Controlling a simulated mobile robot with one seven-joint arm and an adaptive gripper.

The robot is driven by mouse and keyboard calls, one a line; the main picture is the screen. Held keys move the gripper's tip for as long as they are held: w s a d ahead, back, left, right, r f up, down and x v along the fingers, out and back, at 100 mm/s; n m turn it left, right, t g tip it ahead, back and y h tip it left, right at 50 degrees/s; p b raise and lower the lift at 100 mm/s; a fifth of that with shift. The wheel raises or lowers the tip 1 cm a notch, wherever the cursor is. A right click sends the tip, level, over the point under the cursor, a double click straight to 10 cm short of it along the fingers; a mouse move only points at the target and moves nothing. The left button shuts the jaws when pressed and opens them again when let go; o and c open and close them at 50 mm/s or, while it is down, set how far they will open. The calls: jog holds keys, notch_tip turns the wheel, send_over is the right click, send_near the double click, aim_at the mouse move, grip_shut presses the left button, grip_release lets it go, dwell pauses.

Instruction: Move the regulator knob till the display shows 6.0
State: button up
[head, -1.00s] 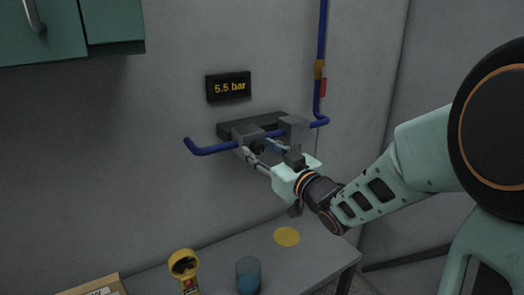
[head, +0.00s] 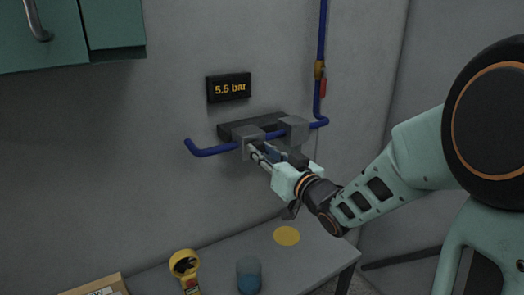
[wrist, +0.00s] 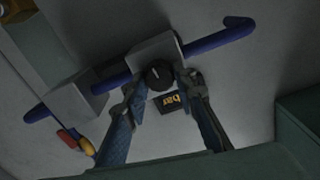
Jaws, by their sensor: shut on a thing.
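The display (head: 229,88) on the wall reads 5.5 bar in yellow digits. Below it, the regulator block (head: 250,135) sits on the blue pipe. The dark round regulator knob (wrist: 159,75) with a light pointer mark faces the wrist camera. My gripper (head: 253,152) reaches the block from the right, and its fingers hide the knob in the head view. In the wrist view my gripper (wrist: 163,82) has one finger on each side of the knob, shut on it.
The blue pipe (head: 211,151) runs along the wall and up at the right, past a red-handled valve (head: 322,87). A table below holds a yellow device (head: 184,266), a blue cup (head: 249,275) and a yellow disc (head: 287,236). A green cabinet (head: 117,25) hangs upper left.

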jog(key=o, duration=1.2)
jog(key=shift+c, duration=0.2)
jog(key=shift+d, duration=0.1)
jog(key=v, duration=0.7)
jog(key=shift+s, duration=0.25)
jog(key=shift+d, duration=0.15)
